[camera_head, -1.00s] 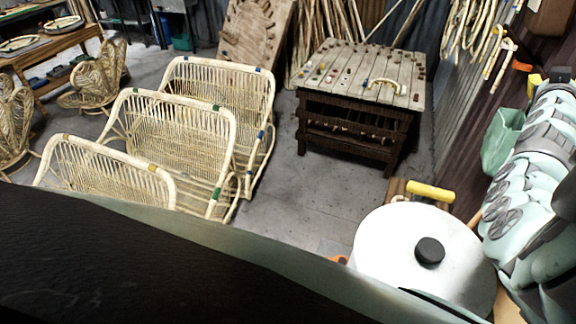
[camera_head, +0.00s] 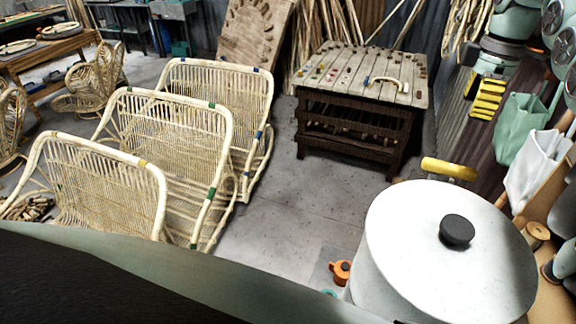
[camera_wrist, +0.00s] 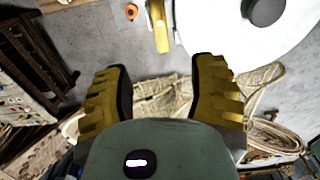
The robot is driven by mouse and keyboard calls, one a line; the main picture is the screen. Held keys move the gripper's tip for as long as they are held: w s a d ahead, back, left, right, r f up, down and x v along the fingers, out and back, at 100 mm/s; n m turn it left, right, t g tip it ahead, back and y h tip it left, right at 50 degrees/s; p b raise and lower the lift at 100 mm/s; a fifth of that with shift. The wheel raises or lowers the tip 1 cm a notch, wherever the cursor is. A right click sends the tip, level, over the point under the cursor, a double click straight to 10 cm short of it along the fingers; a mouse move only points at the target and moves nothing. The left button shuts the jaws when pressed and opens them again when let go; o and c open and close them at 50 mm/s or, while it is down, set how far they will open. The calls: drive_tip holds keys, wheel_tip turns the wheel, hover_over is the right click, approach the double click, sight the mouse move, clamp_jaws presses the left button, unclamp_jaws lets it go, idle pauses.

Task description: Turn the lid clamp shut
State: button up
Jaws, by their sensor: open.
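A white cylindrical vessel with a round lid (camera_head: 410,235) and a black knob (camera_head: 456,230) stands at the lower right. A yellow bar, apparently the lid clamp's handle (camera_head: 449,169), sticks out at its far rim. In the wrist view the yellow bar (camera_wrist: 160,27) lies beyond my gripper (camera_wrist: 161,68), roughly in line with the gap between the fingers, and the lid (camera_wrist: 220,35) is to its right. My gripper's yellow ridged fingers are spread, empty and apart from the bar. In the head view a yellow finger (camera_head: 487,98) shows above and right of the handle.
Several rattan frames (camera_head: 165,145) stand at the left. A wooden peg table (camera_head: 350,72) is behind the vessel. An orange object (camera_head: 340,271) lies on the floor beside the vessel. Green (camera_head: 520,125) and white cloths hang at the right wall. Grey floor (camera_head: 285,220) is clear between.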

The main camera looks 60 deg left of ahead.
sight(449, 164)
wheel_tip(449, 164, down, 14)
drive_tip(key=p, duration=0.6)
drive_tip(key=shift+s+a+p, duration=0.1)
drive_tip(key=shift+a+p, duration=0.05)
drive_tip(key=shift+p, duration=0.25)
drive_tip(key=shift+f, duration=0.85)
drive_tip(key=shift+o, duration=0.2)
clamp_jaws()
